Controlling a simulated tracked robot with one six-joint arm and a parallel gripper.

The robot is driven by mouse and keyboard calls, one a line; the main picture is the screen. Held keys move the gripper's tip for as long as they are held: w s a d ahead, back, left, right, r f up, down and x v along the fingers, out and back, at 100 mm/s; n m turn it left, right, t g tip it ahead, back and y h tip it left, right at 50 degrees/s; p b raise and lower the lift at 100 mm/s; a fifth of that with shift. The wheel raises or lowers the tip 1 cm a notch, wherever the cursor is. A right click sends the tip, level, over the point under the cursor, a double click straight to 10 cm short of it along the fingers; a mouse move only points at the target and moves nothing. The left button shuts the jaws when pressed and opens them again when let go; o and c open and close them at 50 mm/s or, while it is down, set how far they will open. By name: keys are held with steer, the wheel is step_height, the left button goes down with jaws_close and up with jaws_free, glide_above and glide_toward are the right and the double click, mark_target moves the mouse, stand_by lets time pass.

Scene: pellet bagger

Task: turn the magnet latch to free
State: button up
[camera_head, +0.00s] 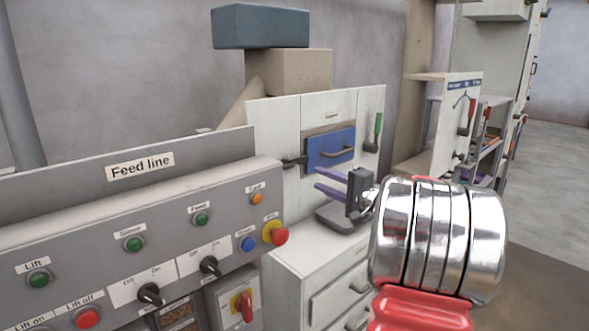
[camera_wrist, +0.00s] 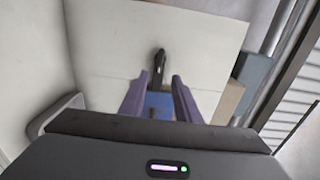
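A small black latch handle (camera_head: 294,162) sits on the white panel just left of the blue drawer front, and I take it for the magnet latch. No readable label names it. It lies roughly sideways in the head view. In the wrist view the black latch (camera_wrist: 159,62) points up the picture, in line with the gap between my fingers. My gripper (camera_head: 318,179) has two purple fingers, spread apart and empty, in front of the panel below the drawer. The wrist view shows my gripper (camera_wrist: 160,77) open too. Contact with the latch cannot be made out.
The blue drawer (camera_head: 330,148) has a dark handle. A grey control console (camera_head: 150,240) with buttons and a red emergency knob (camera_head: 277,234) stands at left. A white cabinet (camera_head: 315,260) lies below my gripper.

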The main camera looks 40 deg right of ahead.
mark_target(292, 167)
steer(key=w, duration=1.2)
steer(key=shift+w+a, duration=0.2)
steer(key=shift+w, duration=0.2)
steer(key=c, duration=0.7)
jaws_close()
steer(key=shift+d, duration=0.1)
